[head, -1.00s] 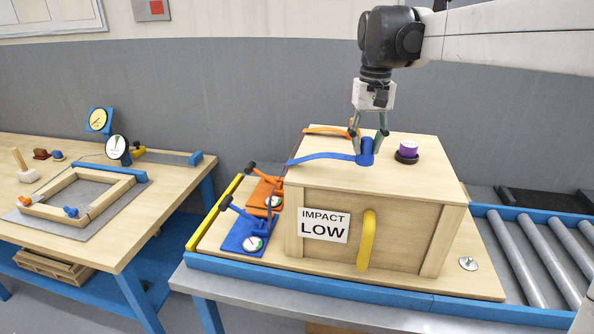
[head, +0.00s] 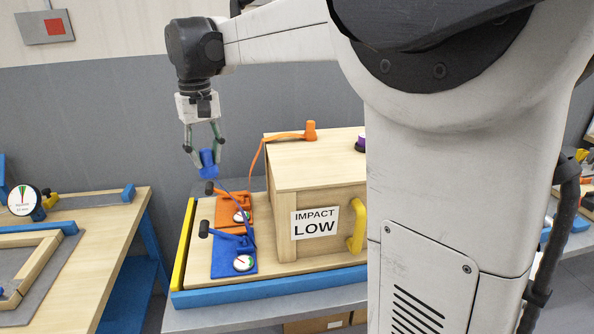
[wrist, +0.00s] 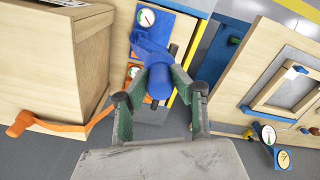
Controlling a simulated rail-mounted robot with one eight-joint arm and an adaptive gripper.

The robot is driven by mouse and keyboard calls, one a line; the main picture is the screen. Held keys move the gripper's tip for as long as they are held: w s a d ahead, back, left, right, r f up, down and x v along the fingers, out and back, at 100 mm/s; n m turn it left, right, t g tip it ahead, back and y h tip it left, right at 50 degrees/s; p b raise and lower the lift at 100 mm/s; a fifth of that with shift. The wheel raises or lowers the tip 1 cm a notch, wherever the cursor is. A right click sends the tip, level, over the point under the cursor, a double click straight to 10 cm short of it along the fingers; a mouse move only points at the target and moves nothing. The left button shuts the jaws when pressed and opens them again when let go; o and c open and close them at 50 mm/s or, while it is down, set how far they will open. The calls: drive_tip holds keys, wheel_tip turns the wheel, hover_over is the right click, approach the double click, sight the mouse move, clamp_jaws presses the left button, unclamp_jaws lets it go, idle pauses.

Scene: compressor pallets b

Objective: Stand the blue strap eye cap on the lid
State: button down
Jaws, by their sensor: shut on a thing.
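My gripper (head: 204,148) is shut on the blue strap eye cap (head: 208,163), in the air left of the wooden crate. The cap also shows between the fingers in the wrist view (wrist: 159,84). The blue strap (head: 233,194) runs from the cap down to the blue ratchet base (head: 233,260) on the pallet board. The crate's lid (head: 315,152) carries the orange strap's eye cap (head: 310,130) at its back edge. My own column hides the right part of the lid.
The orange ratchet base (head: 228,213) stands behind the blue one, each with a dial. A purple knob (head: 361,143) shows on the lid beside my column. A yellow handle (head: 357,226) sticks out of the crate front. A workbench (head: 92,265) stands at left.

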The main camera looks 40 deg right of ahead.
drive_tip(key=s+d+r+m+p, duration=0.1)
drive_tip(key=s+d+r+p, duration=0.25)
drive_tip(key=s+d, duration=0.4)
drive_tip(key=s+d+r+m+p, duration=0.1)
drive_tip(key=s+d+r+p, duration=0.3)
drive_tip(key=d, duration=0.7)
drive_tip(key=d+f, duration=0.2)
drive_tip(key=d, duration=0.1)
drive_tip(key=w+d+f+p, duration=0.1)
drive_tip(key=d+f, duration=0.2)
drive_tip(key=d, duration=0.1)
drive_tip(key=w+d+f, duration=0.1)
drive_tip(key=d+f, duration=0.1)
drive_tip(key=d, duration=0.1)
drive_tip(key=shift+w+d+f+p, duration=0.2)
drive_tip(key=shift+d+f+p, duration=0.1)
drive_tip(key=shift+f, duration=0.05)
drive_tip(key=shift+d+f+p, duration=0.1)
drive_tip(key=shift+f+p, duration=0.35)
drive_tip(key=shift+f, duration=1.65)
drive_tip(key=shift+f, duration=0.2)
drive_tip(key=c, duration=1.5)
unclamp_jaws()
drive_tip(key=shift+o, duration=0.2)
drive_tip(key=shift+r, duration=0.15)
